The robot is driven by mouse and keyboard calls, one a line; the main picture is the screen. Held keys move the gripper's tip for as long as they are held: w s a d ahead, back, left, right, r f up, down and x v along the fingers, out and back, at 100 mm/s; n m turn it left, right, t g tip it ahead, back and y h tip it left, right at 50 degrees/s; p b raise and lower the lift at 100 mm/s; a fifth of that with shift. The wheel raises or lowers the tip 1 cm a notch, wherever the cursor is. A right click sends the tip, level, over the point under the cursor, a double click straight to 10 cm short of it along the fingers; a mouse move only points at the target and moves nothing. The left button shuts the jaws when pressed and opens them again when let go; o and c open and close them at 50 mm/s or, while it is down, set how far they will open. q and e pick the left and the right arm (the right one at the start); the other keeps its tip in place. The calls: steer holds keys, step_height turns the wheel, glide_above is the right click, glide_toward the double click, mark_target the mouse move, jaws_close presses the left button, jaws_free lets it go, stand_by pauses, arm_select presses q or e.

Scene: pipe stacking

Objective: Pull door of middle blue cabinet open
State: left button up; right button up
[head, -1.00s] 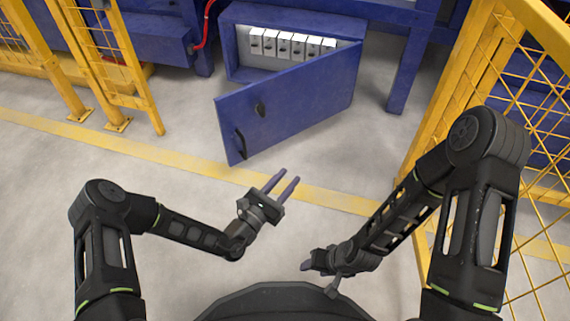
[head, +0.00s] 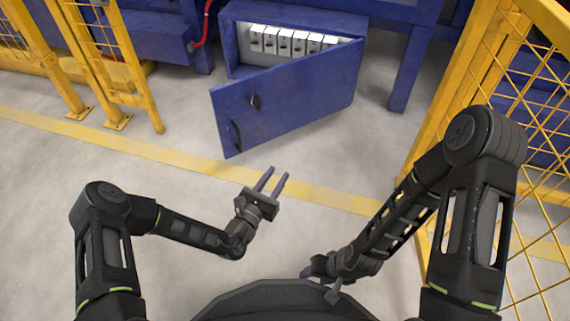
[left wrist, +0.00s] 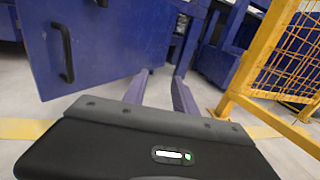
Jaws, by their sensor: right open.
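The blue cabinet (head: 229,47) stands at the back centre in the head view. Its door (head: 290,103) is swung partly open, hinged on the right, with a gap at the top and left. A dark handle (head: 236,136) and a small dark latch (head: 255,101) sit on the door's left part. My left gripper (head: 272,181) is open and empty in front of the door, apart from it. In the left wrist view its fingers (left wrist: 160,88) are spread, with the door (left wrist: 100,50) and handle (left wrist: 63,52) to their left. My right gripper (head: 318,280) is low near my body, open.
A row of white-fronted units (head: 290,41) sits inside the cabinet. A yellow mesh fence (head: 510,140) stands at the right and a yellow gate (head: 115,70) at the left. A yellow floor line (head: 150,150) crosses grey floor, which is clear before the door.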

arm_select(q)
steer(key=b+x, duration=0.2)
steer(key=x, duration=0.4)
steer(key=shift+c, duration=0.2)
jaws_close()
stand_by(0.7)
stand_by(0.4)
steer(key=shift+o, duration=0.2)
jaws_free()
